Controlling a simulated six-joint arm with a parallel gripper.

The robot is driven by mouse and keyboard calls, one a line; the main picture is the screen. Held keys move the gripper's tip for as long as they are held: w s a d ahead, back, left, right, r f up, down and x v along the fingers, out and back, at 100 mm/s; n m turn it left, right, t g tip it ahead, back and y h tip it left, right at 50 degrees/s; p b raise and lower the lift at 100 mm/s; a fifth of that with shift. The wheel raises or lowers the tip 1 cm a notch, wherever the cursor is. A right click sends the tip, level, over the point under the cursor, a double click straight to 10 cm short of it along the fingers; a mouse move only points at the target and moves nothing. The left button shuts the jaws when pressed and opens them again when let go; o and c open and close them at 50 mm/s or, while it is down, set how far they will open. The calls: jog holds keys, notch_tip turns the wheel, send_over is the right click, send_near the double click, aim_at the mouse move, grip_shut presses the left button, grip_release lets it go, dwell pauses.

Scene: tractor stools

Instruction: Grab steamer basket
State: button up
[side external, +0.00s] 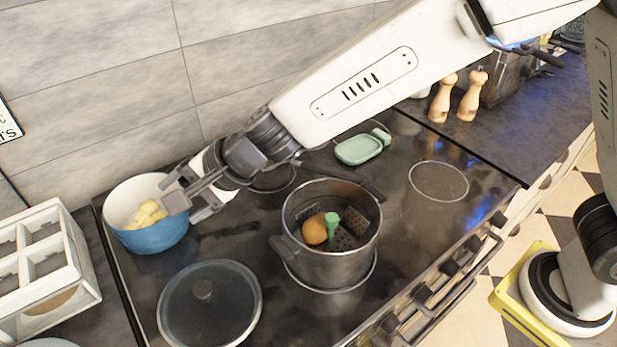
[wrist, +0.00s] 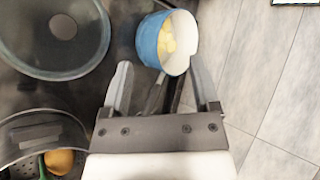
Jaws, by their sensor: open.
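The steamer basket (side external: 348,238) is a perforated metal insert inside a steel pot (side external: 330,268) on the stove. An orange-brown food piece (side external: 315,229) and a green piece (side external: 332,226) lie in it. The pot shows partly at the lower left of the wrist view (wrist: 28,135), with the same food inside. My gripper (side external: 190,207) is open and empty, left of the pot at the right side of a blue bowl (side external: 155,237). In the wrist view my gripper (wrist: 158,88) has its fingers apart, with the bowl (wrist: 150,42) beyond them. Whether a finger touches the bowl is unclear.
The bowl holds yellow pieces (side external: 148,215). A glass lid (side external: 208,312) lies in front, and a white crate (side external: 45,262) stands at left. A dark pan (side external: 272,180) and a green spoon rest (side external: 358,150) are behind the pot. The stovetop right of the pot is clear.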

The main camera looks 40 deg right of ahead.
jog(key=s+d+r+n+t+h, duration=0.3)
jog(key=s+d+n+t+h, duration=0.1)
jog(key=s+d+h, duration=1.15)
send_near(332, 219)
jog(key=w+d, duration=0.1)
jog(key=d, duration=0.1)
jog(key=shift+w+a+f+y, duration=0.1)
jog(key=shift+a+f+y, duration=0.1)
jog(key=shift+f+y, duration=0.2)
jog(key=shift+x, duration=1.25)
jog(key=shift+x, duration=2.6)
